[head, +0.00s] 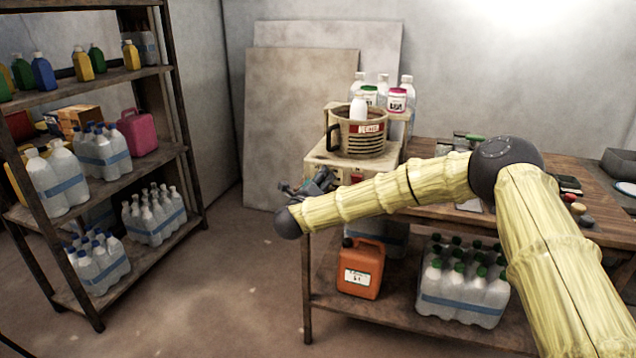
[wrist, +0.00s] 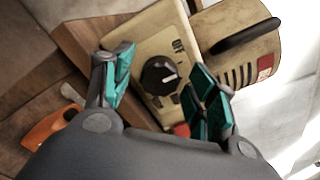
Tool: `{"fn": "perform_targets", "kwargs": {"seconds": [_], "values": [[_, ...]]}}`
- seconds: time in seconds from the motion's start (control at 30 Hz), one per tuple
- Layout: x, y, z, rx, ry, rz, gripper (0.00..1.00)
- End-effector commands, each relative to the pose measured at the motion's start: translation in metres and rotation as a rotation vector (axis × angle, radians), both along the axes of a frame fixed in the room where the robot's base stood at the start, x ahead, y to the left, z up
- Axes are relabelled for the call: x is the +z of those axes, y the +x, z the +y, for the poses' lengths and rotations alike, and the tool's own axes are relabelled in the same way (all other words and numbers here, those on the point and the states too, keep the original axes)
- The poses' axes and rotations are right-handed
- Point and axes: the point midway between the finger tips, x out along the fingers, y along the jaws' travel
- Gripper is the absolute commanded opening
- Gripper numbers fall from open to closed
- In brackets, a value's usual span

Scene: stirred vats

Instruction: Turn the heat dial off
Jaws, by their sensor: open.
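The heat dial (wrist: 159,76) is a round dark knob with a light pointer mark, on the face of a beige heater box (wrist: 158,33). In the wrist view it sits between the two teal-padded fingers of my gripper (wrist: 162,92), which are apart and do not touch it. The heater box (head: 333,158) stands on the wooden table in the head view, with a vat (head: 361,136) on top. My gripper (head: 318,183) is in front of the box there, and the dial is hidden. A small red part (wrist: 182,130) shows on the box face near the right finger.
An orange jug (head: 361,268) and packs of capped bottles (head: 463,290) stand on the shelf under the table. A shelf rack (head: 187,150) with bottles is on the left. The floor (head: 225,270) between rack and table is clear.

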Motion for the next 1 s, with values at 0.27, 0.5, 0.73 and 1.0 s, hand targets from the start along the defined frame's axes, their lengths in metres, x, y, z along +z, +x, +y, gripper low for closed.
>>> {"fn": "perform_targets", "kwargs": {"seconds": [0.27,0.5,0.73,1.0], "values": [[0.0,-0.024,0.009,0.003,0.0,0.001,0.58],[0.0,-0.066,0.023,0.003,-0.001,0.002,0.58],[0.0,-0.099,0.033,0.003,0.0,0.001,0.58],[0.0,-0.114,0.037,0.001,0.0,0.001,0.58]]}}
